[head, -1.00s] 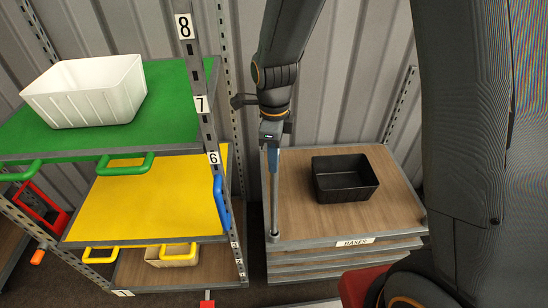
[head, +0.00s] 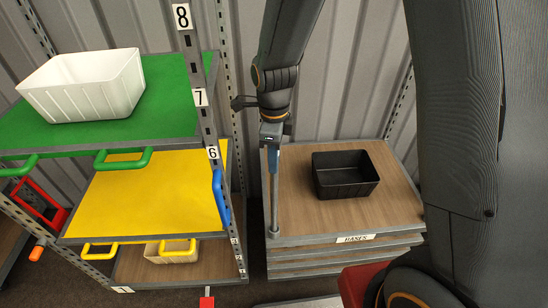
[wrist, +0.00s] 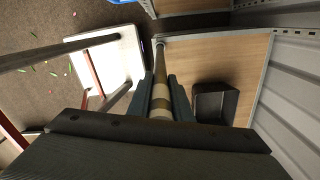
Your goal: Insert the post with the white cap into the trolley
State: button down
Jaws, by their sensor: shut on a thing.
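In the head view my gripper (head: 272,137) is shut on the upper end of a slim grey post (head: 274,190), which hangs upright. The post's lower end appears at the front left corner of the wood-topped stack labelled BASES (head: 310,215); I cannot tell whether it touches. In the wrist view the post (wrist: 160,72) runs between my gripper's fingers (wrist: 162,92), with pale and brown bands near them. I cannot make out its cap colour. A white platform (wrist: 118,65) with grey posts and red bars, possibly the trolley, stands on the floor left of the post.
A black bin (head: 345,176) sits on the stack, right of the post. A shelf rack with a green shelf (head: 170,110), a yellow shelf (head: 150,200) and a white bin (head: 85,87) stands at left. A corrugated wall is behind. Small coloured bits lie on the floor (wrist: 50,85).

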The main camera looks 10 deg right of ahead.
jog(key=shift+f+b, duration=0.65)
jog(key=shift+f, duration=0.85)
jog(key=c, duration=1.5)
grip_release()
jog(key=shift+r, duration=0.1)
notch_tip(320, 180, up, 5)
jog(key=p, duration=0.4)
jog(key=shift+d, duration=0.1)
